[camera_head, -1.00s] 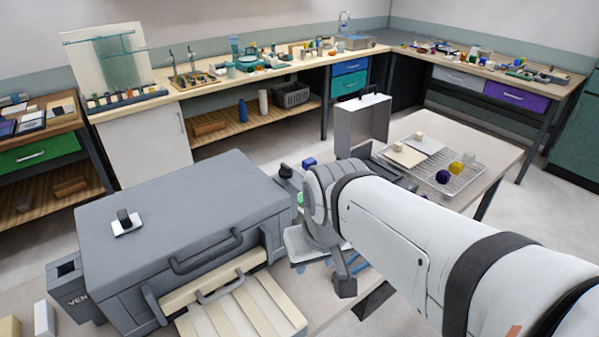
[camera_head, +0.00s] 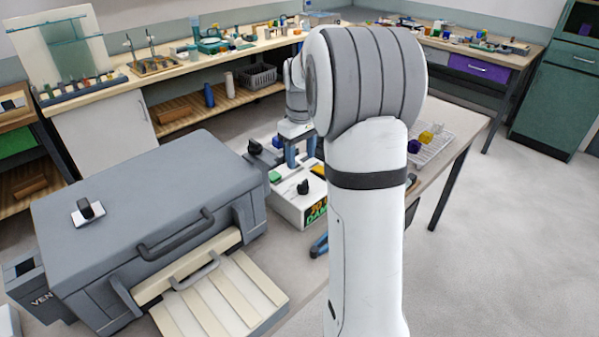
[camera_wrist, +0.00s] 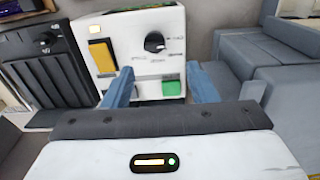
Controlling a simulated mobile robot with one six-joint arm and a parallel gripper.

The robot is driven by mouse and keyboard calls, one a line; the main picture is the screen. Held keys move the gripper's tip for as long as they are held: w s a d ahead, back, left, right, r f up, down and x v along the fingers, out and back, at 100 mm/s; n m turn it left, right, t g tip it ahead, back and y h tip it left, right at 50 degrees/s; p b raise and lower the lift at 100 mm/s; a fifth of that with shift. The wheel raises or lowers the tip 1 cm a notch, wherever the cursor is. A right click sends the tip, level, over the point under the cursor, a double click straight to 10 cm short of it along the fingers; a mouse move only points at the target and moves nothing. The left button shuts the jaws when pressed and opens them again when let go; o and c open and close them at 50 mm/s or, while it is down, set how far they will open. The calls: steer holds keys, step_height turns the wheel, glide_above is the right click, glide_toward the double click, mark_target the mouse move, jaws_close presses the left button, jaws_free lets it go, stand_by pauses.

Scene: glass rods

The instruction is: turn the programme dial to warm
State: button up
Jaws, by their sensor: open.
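The programme dial is a black knob (camera_wrist: 155,42) on a white control box (camera_wrist: 138,22), with small words around it too blurred to read surely. A pale mark shows on its right side. In the head view the dial (camera_head: 303,187) stands on top of the white box (camera_head: 290,206). My gripper (camera_wrist: 158,78) is open, its blue fingers apart and empty, with the dial beyond and between them in the wrist view. In the head view my gripper (camera_head: 300,152) is just behind the box, partly hidden by my arm; no contact with the dial shows.
On the box are a yellow rectangle (camera_wrist: 103,55) and a green button (camera_wrist: 172,87) near the fingers. A dark slotted unit (camera_wrist: 45,70) stands beside it. A big grey kiln-like box (camera_head: 150,200) fills the left. A wire rack (camera_head: 432,145) lies right.

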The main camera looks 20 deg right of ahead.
mark_target(303, 185)
steer(key=shift+w+d+f, duration=0.45)
steer(key=shift+d+f, duration=0.05)
steer(key=shift+f, duration=0.2)
step_height(303, 185, down, 7)
steer(key=shift+f+p, duration=0.15)
steer(key=shift+p, duration=0.2)
